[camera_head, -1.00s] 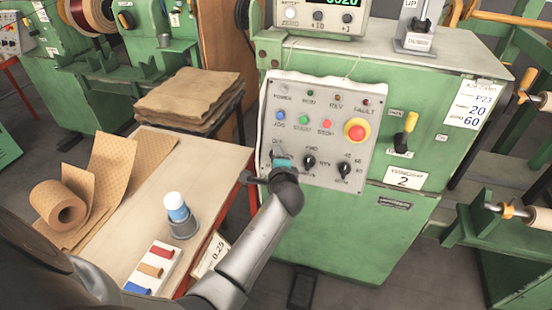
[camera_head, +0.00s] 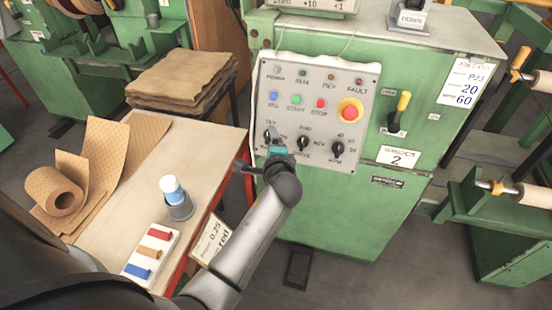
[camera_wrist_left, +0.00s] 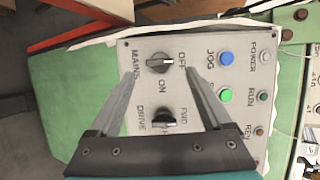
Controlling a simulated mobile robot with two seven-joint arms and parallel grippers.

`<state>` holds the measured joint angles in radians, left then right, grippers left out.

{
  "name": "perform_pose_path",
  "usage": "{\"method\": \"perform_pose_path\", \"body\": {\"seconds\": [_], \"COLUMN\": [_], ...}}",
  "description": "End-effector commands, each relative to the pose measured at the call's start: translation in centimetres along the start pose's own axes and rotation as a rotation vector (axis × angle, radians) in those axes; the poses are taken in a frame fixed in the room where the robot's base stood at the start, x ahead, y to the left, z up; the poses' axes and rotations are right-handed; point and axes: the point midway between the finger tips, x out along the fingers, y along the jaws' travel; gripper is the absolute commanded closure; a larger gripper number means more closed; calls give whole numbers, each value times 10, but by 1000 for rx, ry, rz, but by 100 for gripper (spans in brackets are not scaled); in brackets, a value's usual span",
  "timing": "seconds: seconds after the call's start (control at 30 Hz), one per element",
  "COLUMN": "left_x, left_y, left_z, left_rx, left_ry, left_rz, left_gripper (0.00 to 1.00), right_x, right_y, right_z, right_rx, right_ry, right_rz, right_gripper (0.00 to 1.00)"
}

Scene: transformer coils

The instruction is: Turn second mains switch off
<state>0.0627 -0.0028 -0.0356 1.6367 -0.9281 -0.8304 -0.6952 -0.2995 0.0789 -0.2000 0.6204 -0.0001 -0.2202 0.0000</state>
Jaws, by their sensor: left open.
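The mains switch is a black rotary knob (camera_wrist_left: 160,62) at the left of the lower knob row on the grey control panel (camera_head: 312,168) of winder 2. In the left wrist view the panel appears turned sideways, and the knob's white mark points toward the OFF label. In the head view the knob (camera_head: 270,135) is partly covered by my gripper. My left gripper (camera_wrist_left: 162,73) is open, its two fingers apart on either side of the knob in the wrist view. In the head view it is just in front of the knob (camera_head: 274,143); contact cannot be told. My right gripper is not in view.
The drive knob (camera_wrist_left: 164,122) is close beside the mains knob. A red emergency button (camera_head: 350,111) and a yellow-tipped lever (camera_head: 402,102) are to the right. A table (camera_head: 134,212) at the left holds a paper roll (camera_head: 58,192), a blue-white bottle (camera_head: 172,190) and a coloured-block tray (camera_head: 147,272).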

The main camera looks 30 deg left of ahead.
Motion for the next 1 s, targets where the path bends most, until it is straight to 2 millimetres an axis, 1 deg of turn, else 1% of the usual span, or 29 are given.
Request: {"method": "perform_pose_path", "body": {"seconds": [0.03, 0.3, 0.4, 0.5, 0.6, 0.7, 1.0], "left_x": [-12, -66, -85, -99, -108, -113, -114], "left_y": [-1, 0, 0, 0, 0, 0, 0], "left_z": [0, 0, 0, 0, 0, 0, 0], "left_rx": [-1, -3, -1, -2, -1, -2, -1], "left_ry": [2, 1, 0, 1, 0, 0, -1], "left_rz": [2, 2, 3, 2, 1, 1, 0], "left_gripper": [18, 18, 18, 18, 18, 18, 18], "right_x": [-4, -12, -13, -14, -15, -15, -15], "right_y": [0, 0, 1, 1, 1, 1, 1], "right_z": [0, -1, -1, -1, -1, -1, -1], "right_rx": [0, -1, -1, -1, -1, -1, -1], "right_ry": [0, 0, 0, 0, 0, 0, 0], "right_rz": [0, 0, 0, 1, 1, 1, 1], "right_gripper": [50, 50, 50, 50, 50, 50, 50]}}
